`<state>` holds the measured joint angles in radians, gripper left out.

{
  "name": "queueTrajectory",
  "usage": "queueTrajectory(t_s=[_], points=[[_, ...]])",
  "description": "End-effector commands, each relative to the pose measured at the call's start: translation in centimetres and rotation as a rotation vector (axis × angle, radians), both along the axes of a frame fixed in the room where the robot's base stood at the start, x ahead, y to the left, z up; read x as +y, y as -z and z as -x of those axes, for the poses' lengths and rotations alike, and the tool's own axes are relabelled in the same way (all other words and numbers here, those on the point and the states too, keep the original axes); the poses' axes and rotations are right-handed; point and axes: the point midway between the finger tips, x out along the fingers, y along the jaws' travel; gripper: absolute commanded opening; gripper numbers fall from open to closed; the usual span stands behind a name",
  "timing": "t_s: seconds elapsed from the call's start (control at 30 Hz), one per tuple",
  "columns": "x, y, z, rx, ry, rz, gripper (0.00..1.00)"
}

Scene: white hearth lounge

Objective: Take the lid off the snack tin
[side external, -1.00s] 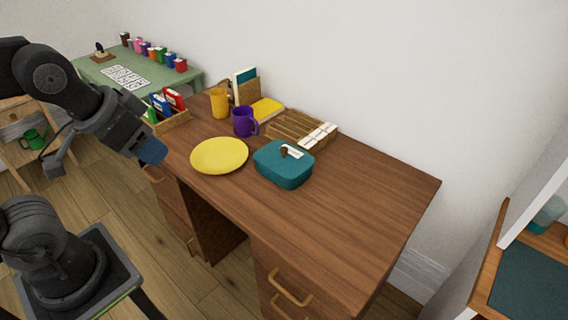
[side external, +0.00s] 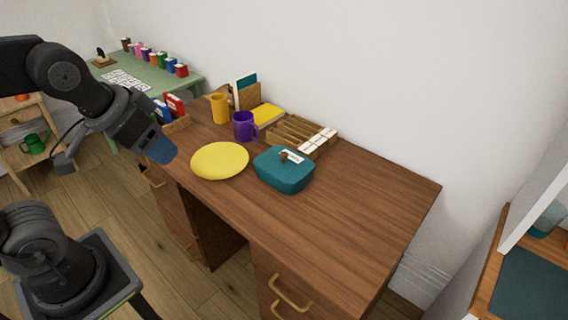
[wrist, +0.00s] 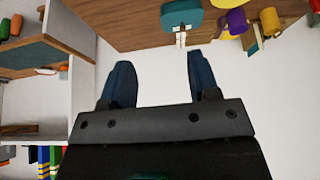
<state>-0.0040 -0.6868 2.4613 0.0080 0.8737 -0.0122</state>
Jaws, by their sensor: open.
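The teal snack tin (side external: 284,174) stands on the brown desk with its lid (side external: 280,160) on. A small brown knob (side external: 283,156) and a white label (side external: 292,156) show on top of the lid. The tin also shows upside down at the top of the wrist view (wrist: 181,14). My gripper (side external: 160,150) is in the air near the desk's left edge, left of the yellow plate and well apart from the tin. In the wrist view its two blue fingers (wrist: 160,85) are spread with nothing between them.
A yellow plate (side external: 220,160) lies just left of the tin. A purple mug (side external: 244,126), a yellow mug (side external: 220,107) and a wooden rack (side external: 300,135) stand behind. A box of small packets (side external: 174,108) is near my gripper. The desk's right half (side external: 370,205) is clear.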

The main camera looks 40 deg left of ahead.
Motion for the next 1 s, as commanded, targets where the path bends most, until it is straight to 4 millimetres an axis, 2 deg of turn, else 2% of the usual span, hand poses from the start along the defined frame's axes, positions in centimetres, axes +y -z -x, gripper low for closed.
queueTrajectory(t_s=[0.17,0.37,0.57,0.7,0.83,1.0], points=[[0.8,-0.2,-6.1,0.007,-0.042,-0.006,0.55],[1.9,1.3,-14.2,-0.002,-0.089,-0.011,0.55],[3.2,5.3,-22.0,-0.009,-0.128,-0.013,0.55],[4.2,9.5,-26.9,-0.014,-0.153,-0.010,0.55],[4.9,13.4,-30.2,-0.019,-0.169,-0.007,0.55],[5.4,16.7,-32.4,-0.025,-0.180,-0.002,0.55]])
